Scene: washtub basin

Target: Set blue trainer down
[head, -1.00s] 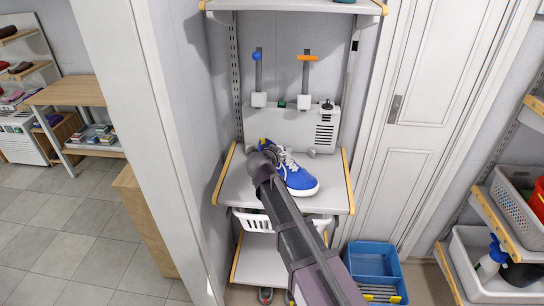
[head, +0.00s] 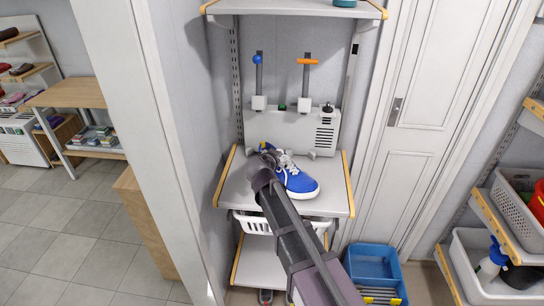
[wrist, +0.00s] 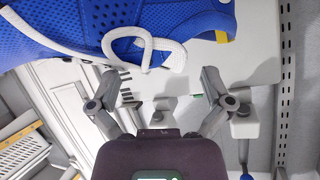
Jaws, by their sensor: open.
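The blue trainer (head: 300,184) with white laces and a white sole rests on the grey middle shelf (head: 238,194), its toe toward the front right. It fills the top of the wrist view (wrist: 85,22), with a looped lace hanging toward my gripper. My gripper (wrist: 155,82) is open and empty, its two fingers spread apart on either side of the loop. In the head view my gripper (head: 268,158) is at the trainer's left side, and my arm hides part of the shelf. Whether a fingertip touches the lace I cannot tell.
A grey machine (head: 290,130) with a blue-knobbed lever and an orange-handled lever stands behind the trainer. Another shelf (head: 290,7) is above. A white basket (head: 252,222) hangs below. A blue bin (head: 372,262) is on the floor at right. The shelf's right front is clear.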

